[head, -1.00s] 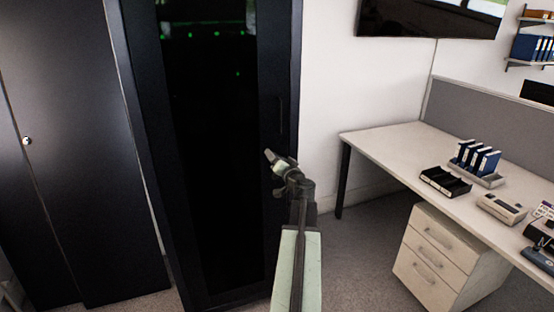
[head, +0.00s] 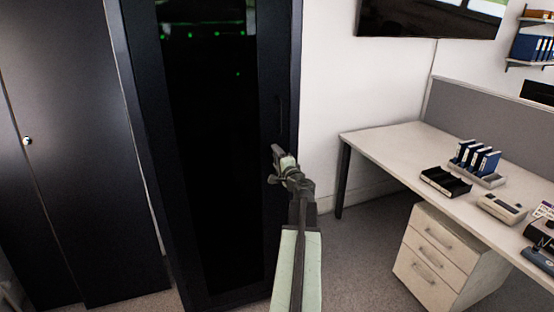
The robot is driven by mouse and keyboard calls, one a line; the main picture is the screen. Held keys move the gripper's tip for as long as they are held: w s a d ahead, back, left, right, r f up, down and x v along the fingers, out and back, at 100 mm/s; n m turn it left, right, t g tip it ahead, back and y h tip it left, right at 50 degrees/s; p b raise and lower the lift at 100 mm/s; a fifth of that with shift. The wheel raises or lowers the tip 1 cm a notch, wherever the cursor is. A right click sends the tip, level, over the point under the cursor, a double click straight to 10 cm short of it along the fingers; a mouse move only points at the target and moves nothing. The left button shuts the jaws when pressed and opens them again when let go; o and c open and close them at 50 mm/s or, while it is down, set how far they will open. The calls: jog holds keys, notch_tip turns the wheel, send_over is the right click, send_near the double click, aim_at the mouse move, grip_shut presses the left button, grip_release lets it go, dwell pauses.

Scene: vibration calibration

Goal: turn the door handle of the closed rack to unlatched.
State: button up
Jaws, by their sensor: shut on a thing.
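The closed rack (head: 211,200) is a tall black cabinet with a dark glass door, left of centre in the head view. Its door handle (head: 281,112) is a dark, upright bar on the right door frame, hard to make out against the black. My gripper (head: 276,158) is at the right door frame, at the handle's lower part, and is shut on the handle. My gripper and wrist hide the handle's lower end, and the handle's exact angle is too dark to tell.
A desk (head: 385,147) with binders and a black tray stands to the right, with a white drawer unit (head: 440,255) under it. Dark cabinets (head: 90,150) stand on the left. Carpeted floor (head: 355,260) is free between rack and drawers.

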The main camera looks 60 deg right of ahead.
jog(key=shift+m, duration=0.6)
jog(key=o, duration=1.4)
jog(key=v, duration=0.7)
jog(key=shift+s+a, duration=0.25)
jog(key=shift+a, duration=0.05)
